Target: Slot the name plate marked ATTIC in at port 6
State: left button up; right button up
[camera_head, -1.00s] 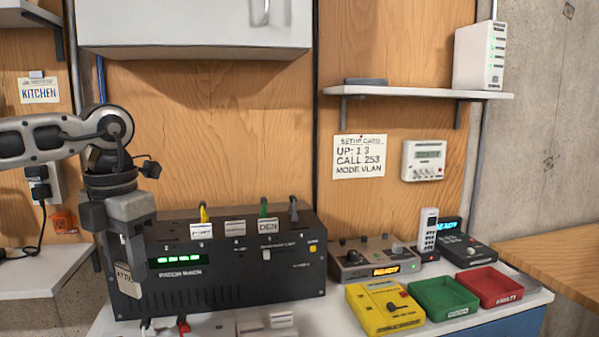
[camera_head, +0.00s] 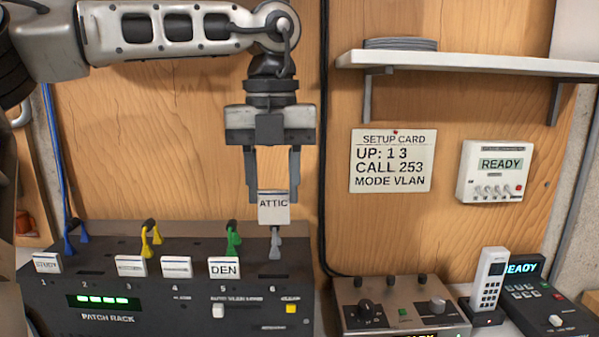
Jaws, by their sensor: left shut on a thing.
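The white name plate marked ATTIC (camera_head: 274,208) is upright, its lettering facing me. My left gripper (camera_head: 274,190) points down and is shut on this plate. It holds the plate above the right end of the black patch rack (camera_head: 150,308), over the number 6. Port 6 (camera_head: 272,268) shows no plate in it, and a grey cable plug (camera_head: 276,243) stands just behind it. The plate looks apart from the rack top. My right gripper is not in view.
The DEN plate (camera_head: 224,268) stands at port 5. Other plates stand at ports 1 (camera_head: 47,263), 3 (camera_head: 131,266) and 4 (camera_head: 176,267). Blue, yellow and green (camera_head: 233,240) plugs rise behind the row. A brown-grey knob box (camera_head: 400,306) sits right of the rack.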

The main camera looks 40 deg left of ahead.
aim_at(270, 222)
pick_arm(q)
jog(key=shift+s+f, duration=0.3)
jog(key=shift+f, duration=0.25)
notch_tip(270, 222, down, 4)
jog(key=shift+f, duration=0.1)
notch_tip(270, 222, down, 2)
jog(key=shift+f+b, duration=0.1)
jog(key=shift+b, duration=0.85)
jog(key=shift+f, duration=0.3)
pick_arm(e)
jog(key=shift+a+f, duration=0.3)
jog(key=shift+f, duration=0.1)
pick_arm(q)
jog(key=shift+w, duration=0.1)
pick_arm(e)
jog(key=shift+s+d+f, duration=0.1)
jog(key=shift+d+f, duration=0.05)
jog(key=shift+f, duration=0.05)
pick_arm(q)
jog(key=shift+f+b, duration=0.15)
jog(key=shift+b, duration=0.35)
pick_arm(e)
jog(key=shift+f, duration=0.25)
pick_arm(q)
jog(key=shift+f+b, duration=1)
jog(key=shift+b, duration=0.15)
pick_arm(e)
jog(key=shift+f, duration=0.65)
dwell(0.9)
